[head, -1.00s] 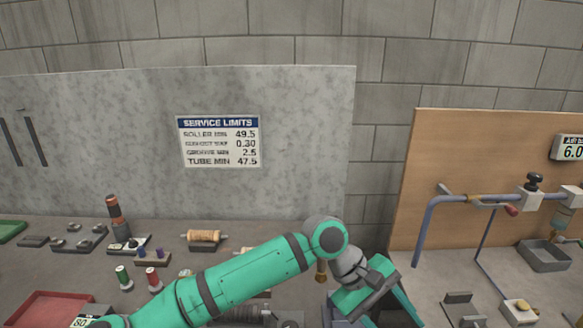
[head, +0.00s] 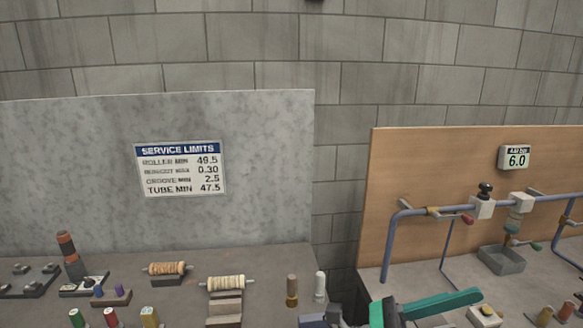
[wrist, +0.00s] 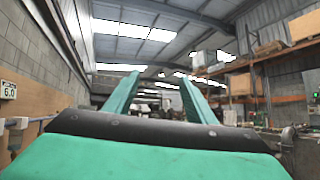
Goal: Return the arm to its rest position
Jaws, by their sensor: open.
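My gripper (wrist: 158,88) shows in the wrist view with its two green fingers apart and nothing between them. The wrist camera looks out over the hall and up to its roof, so the fingers point away from the benches. In the head view only a green and dark part of my arm's end shows at the bottom edge, right of the middle. The rest of my arm is out of that view.
The left bench carries wound rollers (head: 226,283) on stands, spools (head: 110,317) and upright cylinders. A service limits sign (head: 181,168) hangs on the grey panel behind. At right, blue pipework (head: 391,243), a gauge (head: 516,158) and a grey tray (head: 501,260) stand near a wooden board.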

